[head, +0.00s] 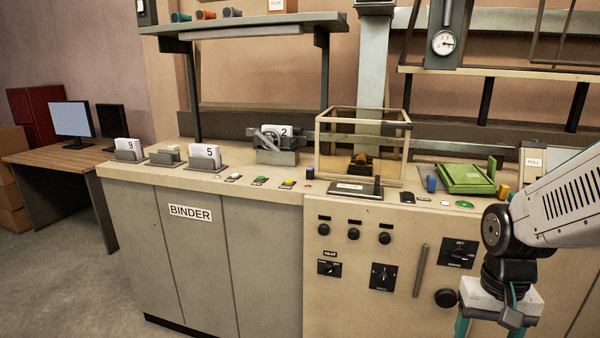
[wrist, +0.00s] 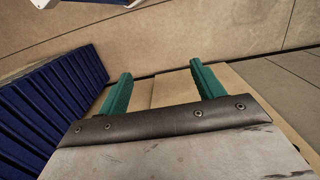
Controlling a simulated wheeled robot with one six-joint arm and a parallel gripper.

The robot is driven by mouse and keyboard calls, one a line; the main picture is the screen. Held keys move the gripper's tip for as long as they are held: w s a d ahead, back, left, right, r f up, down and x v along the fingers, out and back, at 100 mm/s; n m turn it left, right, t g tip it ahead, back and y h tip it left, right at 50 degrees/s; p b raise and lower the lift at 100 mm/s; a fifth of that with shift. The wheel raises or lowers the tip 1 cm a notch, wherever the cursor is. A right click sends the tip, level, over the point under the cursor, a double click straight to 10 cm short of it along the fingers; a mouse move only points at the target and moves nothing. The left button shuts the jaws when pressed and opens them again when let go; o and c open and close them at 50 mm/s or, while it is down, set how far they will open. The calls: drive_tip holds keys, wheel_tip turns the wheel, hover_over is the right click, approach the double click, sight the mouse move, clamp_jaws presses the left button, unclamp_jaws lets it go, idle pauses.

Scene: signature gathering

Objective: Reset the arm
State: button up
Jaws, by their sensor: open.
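My gripper (head: 491,328) hangs at the lower right of the head view, in front of the control cabinet. Its teal fingers point down and run out of the bottom of the picture. In the wrist view, my gripper (wrist: 160,72) has its two teal fingers well apart, with nothing held between them. My arm comes in from the right edge of the head view and bends down to the gripper.
The binder workbench (head: 235,186) holds number cards, a vise-like device (head: 277,152), a clear-sided case (head: 360,140) and a green device (head: 464,178). In the wrist view, a blue ridged object (wrist: 45,110) lies left of the fingers. A desk (head: 62,155) stands far left; floor before it is clear.

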drive_tip(key=s+a+r+n+t, duration=0.2)
drive_tip(key=s+a+r, duration=0.3)
drive_tip(key=s+r, duration=0.6)
drive_tip(key=shift+a+r+n, duration=0.15)
drive_tip(key=shift+r+n, duration=0.45)
drive_tip(key=shift+r, duration=0.05)
